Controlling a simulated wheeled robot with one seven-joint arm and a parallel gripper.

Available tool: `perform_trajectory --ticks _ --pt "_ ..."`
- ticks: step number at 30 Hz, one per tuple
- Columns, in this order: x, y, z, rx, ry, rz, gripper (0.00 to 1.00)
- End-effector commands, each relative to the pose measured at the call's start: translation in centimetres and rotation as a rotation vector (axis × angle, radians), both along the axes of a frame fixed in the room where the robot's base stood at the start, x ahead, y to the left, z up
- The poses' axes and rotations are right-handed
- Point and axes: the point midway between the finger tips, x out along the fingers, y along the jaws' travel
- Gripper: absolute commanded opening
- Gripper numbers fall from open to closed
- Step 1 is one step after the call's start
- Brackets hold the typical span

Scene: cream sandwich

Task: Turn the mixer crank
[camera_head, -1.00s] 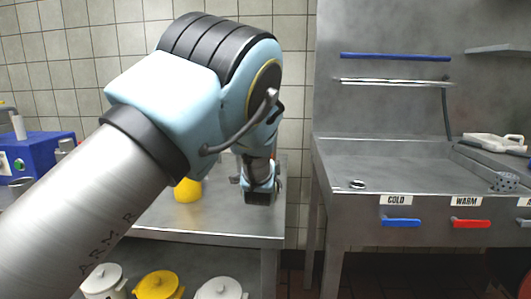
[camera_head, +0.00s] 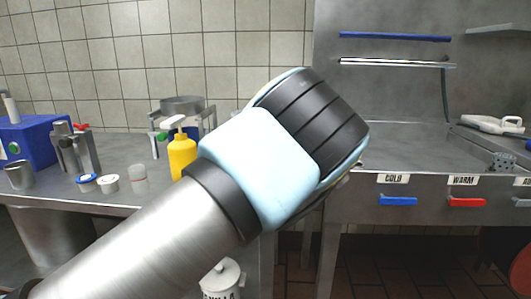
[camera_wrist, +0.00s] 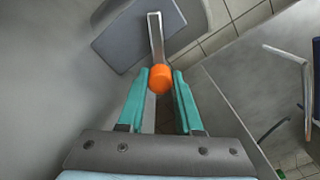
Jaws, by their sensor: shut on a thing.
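In the wrist view, my gripper (camera_wrist: 159,84) has its teal fingers closed around an orange knob (camera_wrist: 161,77). The knob sits at the end of a flat grey metal crank arm (camera_wrist: 155,36). The crank arm runs up to a dark grey panel (camera_wrist: 125,38). In the head view my own arm fills the middle, and the gripper and crank are hidden behind it. I cannot tell the mixer's whole body from these frames.
The left steel table (camera_head: 120,200) holds a blue machine (camera_head: 38,142), a yellow bottle (camera_head: 182,155), a metal pot on a stand (camera_head: 183,105) and small jars (camera_head: 109,183). A white lidded pot (camera_head: 222,278) is below. The steel sink counter (camera_head: 400,150) is right.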

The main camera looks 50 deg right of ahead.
Motion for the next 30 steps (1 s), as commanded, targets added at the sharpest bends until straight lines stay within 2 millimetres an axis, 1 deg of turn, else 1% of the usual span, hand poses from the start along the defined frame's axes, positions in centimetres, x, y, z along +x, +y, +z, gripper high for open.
perform_trajectory --ticks 3,9,24,25,30 --pt "0.09 0.09 -0.47 0.031 -0.047 -0.001 0.0" --pt "0.32 0.22 -0.64 0.06 -0.093 0.0 0.0" --pt "0.43 0.27 -0.67 0.07 -0.107 0.001 0.0" --pt "0.43 0.27 -0.67 0.07 -0.107 0.001 0.35" --pt "0.42 0.27 -0.66 0.069 -0.108 0.0 0.54"
